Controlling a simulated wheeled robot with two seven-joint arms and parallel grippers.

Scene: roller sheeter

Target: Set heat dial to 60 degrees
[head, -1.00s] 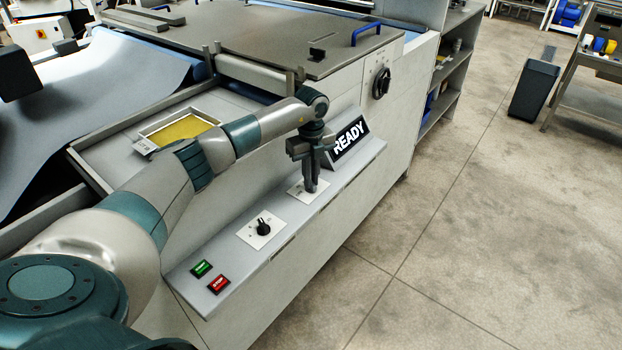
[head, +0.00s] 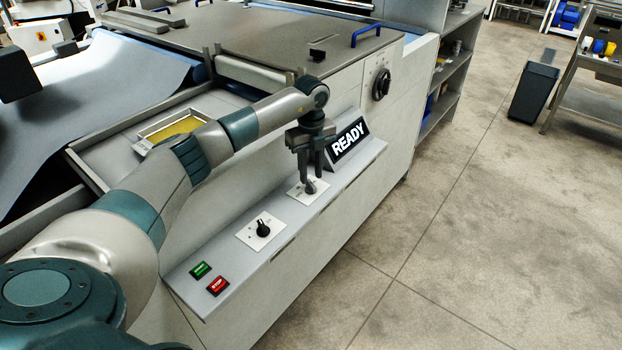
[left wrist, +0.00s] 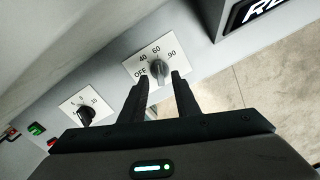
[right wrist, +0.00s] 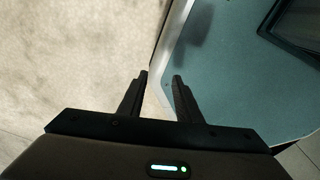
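The heat dial (head: 310,187) is a grey knob on a white plate on the sloped control ledge. In the left wrist view the dial (left wrist: 159,69) has marks OFF, 40, 60 and 90 around it. Its knob appears to point up towards the 60 mark, but the pointer is small. My left gripper (head: 313,175) is open just above the dial, fingers apart and empty; its fingertips (left wrist: 160,74) seem clear of the knob. My right gripper (right wrist: 161,74) is open and empty, away from the dial.
A second black dial (head: 263,228) sits to the left, with green (head: 201,269) and red (head: 218,285) buttons beyond it. The READY display (head: 349,138) stands close to the right of my left gripper. A larger black rotary switch (head: 381,84) is on the panel behind.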

